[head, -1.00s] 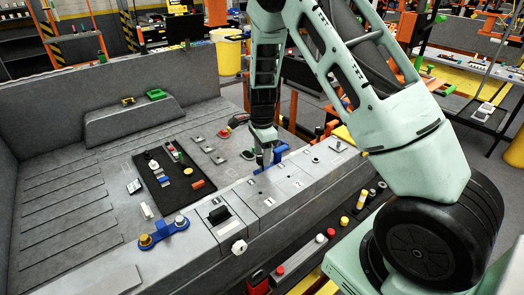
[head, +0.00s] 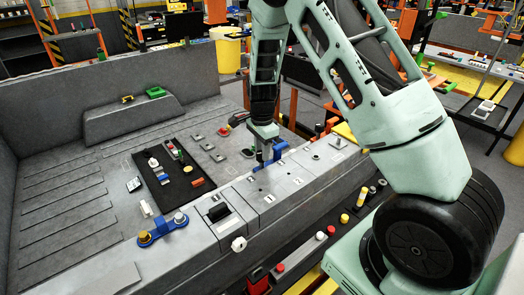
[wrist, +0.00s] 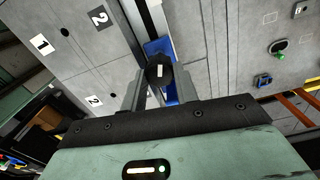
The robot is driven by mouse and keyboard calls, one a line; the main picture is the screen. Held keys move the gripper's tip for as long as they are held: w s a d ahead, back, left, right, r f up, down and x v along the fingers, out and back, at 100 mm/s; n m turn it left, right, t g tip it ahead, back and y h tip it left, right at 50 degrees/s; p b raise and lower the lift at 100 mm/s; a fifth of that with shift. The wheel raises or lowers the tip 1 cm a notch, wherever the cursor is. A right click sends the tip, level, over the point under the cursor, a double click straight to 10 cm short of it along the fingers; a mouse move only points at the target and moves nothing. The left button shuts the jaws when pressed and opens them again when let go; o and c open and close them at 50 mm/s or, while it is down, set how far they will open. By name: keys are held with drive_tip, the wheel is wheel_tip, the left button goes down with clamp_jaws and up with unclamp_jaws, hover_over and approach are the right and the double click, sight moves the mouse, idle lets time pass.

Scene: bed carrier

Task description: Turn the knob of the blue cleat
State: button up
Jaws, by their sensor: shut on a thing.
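The blue cleat (head: 280,149) lies on the grey ledge in the head view, partly hidden by my gripper (head: 264,158). In the wrist view the blue cleat (wrist: 154,48) extends behind its dark round knob (wrist: 160,73), which has a white mark on top. My gripper (wrist: 161,82) has one finger on each side of the knob and is shut on it. The exact finger contact is partly hidden.
Another blue fitting (head: 163,228) with a yellow knob and a grey knob sits on the near left of the ledge. A black mat (head: 175,175) with small parts lies on the bed. Several buttons line the ledge's front side. Numbered plates lie near my gripper.

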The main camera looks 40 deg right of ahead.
drive_tip(key=n+b, duration=0.2)
drive_tip(key=n, duration=0.3)
drive_tip(key=n+b, duration=0.1)
drive_tip(key=n, duration=0.4)
drive_tip(key=shift+w+n+b, duration=0.1)
drive_tip(key=shift+n+b, duration=0.3)
drive_tip(key=n+b, duration=0.1)
drive_tip(key=n, duration=0.3)
drive_tip(key=shift+a+n, duration=0.1)
drive_tip(key=shift+n, duration=0.2)
drive_tip(key=n, duration=0.5)
drive_tip(key=o, duration=1)
